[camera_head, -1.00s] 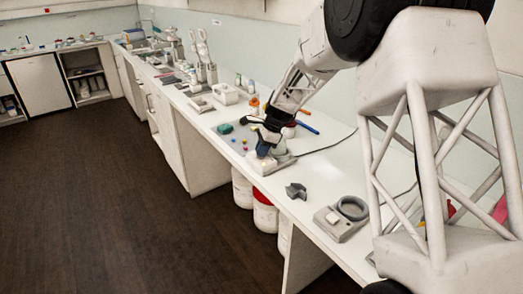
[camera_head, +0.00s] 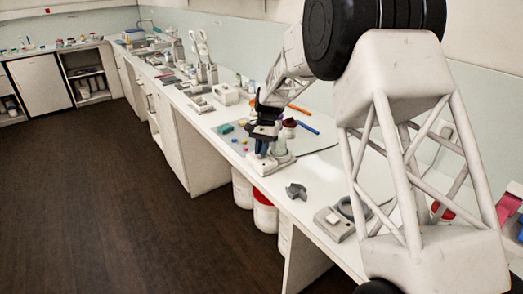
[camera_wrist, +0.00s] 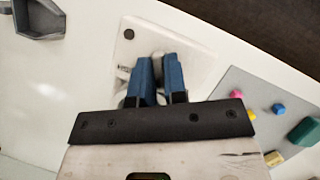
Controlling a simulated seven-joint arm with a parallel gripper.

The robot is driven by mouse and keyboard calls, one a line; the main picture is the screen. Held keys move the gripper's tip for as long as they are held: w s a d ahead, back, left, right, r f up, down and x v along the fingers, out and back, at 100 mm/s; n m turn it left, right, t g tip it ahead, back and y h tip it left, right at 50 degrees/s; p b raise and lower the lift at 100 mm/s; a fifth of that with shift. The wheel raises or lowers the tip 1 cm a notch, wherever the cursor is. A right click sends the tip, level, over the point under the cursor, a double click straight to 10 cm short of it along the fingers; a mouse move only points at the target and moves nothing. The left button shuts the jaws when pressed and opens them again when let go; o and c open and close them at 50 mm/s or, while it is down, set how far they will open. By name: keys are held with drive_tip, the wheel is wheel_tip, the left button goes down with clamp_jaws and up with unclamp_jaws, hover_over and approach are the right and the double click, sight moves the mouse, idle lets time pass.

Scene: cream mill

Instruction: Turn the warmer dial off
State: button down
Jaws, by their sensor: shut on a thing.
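The warmer is a pale, flat unit on the white bench, with its front end (camera_head: 262,167) showing below my gripper. In the wrist view its white top (camera_wrist: 130,55) lies under my fingers, with a dark round spot near one corner. My gripper (camera_head: 262,152) points down at the front part of the warmer. Its two blue fingers (camera_wrist: 158,62) are close together and shut on a small grey part between them, which looks like the dial. The fingers hide most of the dial, so I cannot read its setting.
A grey mat (camera_wrist: 240,100) with small coloured pieces lies beside the warmer. A dark grey angular holder (camera_head: 296,191) and a grey device with a ring (camera_head: 335,224) stand nearer on the bench. The bench's front edge is close to the warmer.

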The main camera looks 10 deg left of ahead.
drive_tip(key=shift+f+n+h, duration=0.1)
drive_tip(key=shift+n+h, duration=0.5)
drive_tip(key=shift+n, duration=0.7)
drive_tip(key=c, duration=1.2)
unclamp_jaws()
drive_tip(key=shift+o, duration=0.2)
drive_tip(key=v, duration=0.8)
